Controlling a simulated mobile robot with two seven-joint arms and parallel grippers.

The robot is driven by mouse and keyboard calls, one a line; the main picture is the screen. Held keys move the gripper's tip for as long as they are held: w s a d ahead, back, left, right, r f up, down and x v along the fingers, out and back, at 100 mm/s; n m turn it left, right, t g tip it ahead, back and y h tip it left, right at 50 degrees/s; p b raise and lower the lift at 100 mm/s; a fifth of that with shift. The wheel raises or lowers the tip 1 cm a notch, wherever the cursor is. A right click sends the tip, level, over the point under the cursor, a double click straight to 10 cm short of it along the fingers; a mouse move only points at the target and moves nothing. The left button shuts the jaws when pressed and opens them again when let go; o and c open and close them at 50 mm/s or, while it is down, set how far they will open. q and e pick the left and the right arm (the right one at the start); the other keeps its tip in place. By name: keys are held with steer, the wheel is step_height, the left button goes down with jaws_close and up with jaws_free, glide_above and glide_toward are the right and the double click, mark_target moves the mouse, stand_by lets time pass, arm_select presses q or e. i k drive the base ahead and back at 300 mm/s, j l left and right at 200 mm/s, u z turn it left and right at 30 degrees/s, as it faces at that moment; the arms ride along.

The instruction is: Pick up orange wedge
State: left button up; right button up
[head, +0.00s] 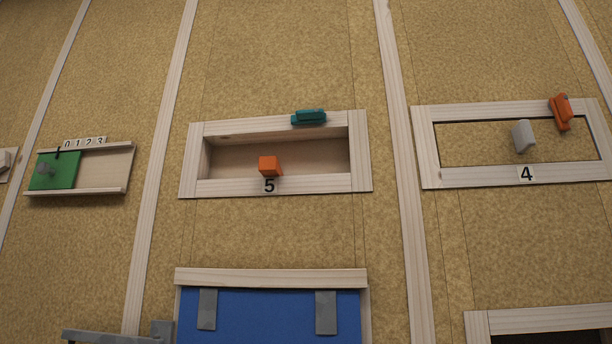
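In the head view, a small orange block-shaped piece (269,165) sits in the recessed wooden compartment marked 5 (360,160), near its front edge just above the number. It looks more like a cube than a wedge from here. A second orange piece (562,113), longer and tilted, is at the upper right corner of the frame marked 4. I cannot tell from this view which of them is the orange wedge. Neither of my grippers is in view.
A teal piece (309,117) lies on the top rail of compartment 5. Frame 4 (426,150) has a grey handle (524,136) on its panel. A green slider (54,171) is at left. A blue panel (263,312) with grey hinges is below. Wooden battens run between.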

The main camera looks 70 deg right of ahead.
mark_target(268, 166)
steer(key=z, duration=2)
steer(key=j+z, duration=0.2)
steer(key=z, duration=0.4)
steer(key=j+z, duration=0.25)
steer(key=j, duration=0.15)
steer(key=j+z, duration=0.25)
steer(key=j, duration=0.2)
steer(key=j+z, duration=0.1)
steer(key=j, duration=0.3)
steer(key=k+j+z, duration=0.1)
steer(key=j, duration=0.35)
steer(key=k, duration=0.05)
